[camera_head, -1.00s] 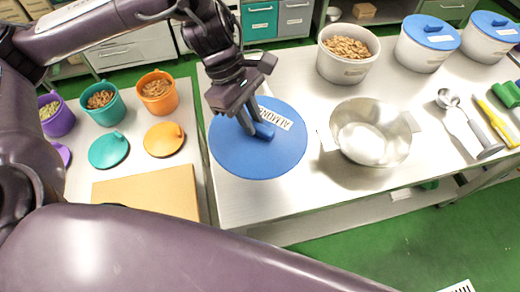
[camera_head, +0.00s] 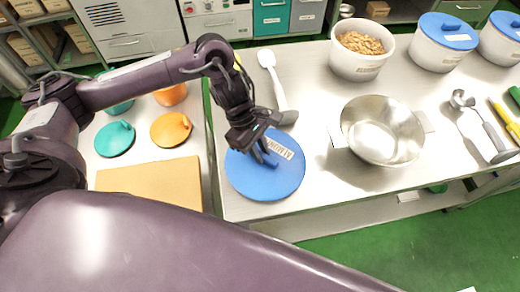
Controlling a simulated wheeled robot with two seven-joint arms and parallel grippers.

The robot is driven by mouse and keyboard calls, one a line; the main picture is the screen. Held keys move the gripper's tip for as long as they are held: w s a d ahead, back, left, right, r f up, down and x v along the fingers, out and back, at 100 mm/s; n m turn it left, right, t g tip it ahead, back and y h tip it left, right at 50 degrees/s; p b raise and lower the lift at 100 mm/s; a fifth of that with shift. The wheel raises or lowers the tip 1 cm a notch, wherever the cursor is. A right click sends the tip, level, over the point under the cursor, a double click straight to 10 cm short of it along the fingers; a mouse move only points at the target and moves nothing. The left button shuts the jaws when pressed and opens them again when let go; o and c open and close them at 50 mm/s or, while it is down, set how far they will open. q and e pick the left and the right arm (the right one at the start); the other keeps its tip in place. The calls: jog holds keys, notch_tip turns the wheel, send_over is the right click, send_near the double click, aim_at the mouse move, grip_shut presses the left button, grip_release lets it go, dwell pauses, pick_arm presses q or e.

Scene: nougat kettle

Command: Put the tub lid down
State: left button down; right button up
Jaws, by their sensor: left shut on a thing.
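The blue tub lid (camera_head: 262,182) with an "ALMOND" label is at the left end of the steel table, near its front edge. My left gripper (camera_head: 265,157) comes down from above and is shut on the handle in the lid's middle. The lid looks level and on or very close to the table top; I cannot tell if it touches. The open white tub of nuts (camera_head: 360,65) stands at the back of the table. My right gripper is not in view.
A steel bowl (camera_head: 382,130) stands to the right of the lid. A white spatula (camera_head: 279,88) lies behind it. Two blue-lidded tubs (camera_head: 440,55) are at the back right. A left table holds a teal lid (camera_head: 115,139), an orange lid (camera_head: 170,130) and a tan board (camera_head: 150,182).

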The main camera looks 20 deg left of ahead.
pick_arm(q)
jog(key=shift+f, duration=0.45)
jog(key=c, duration=1.3)
grip_release()
jog(key=shift+c, duration=0.2)
jog(key=v, duration=1.2)
jog(key=shift+p, duration=0.3)
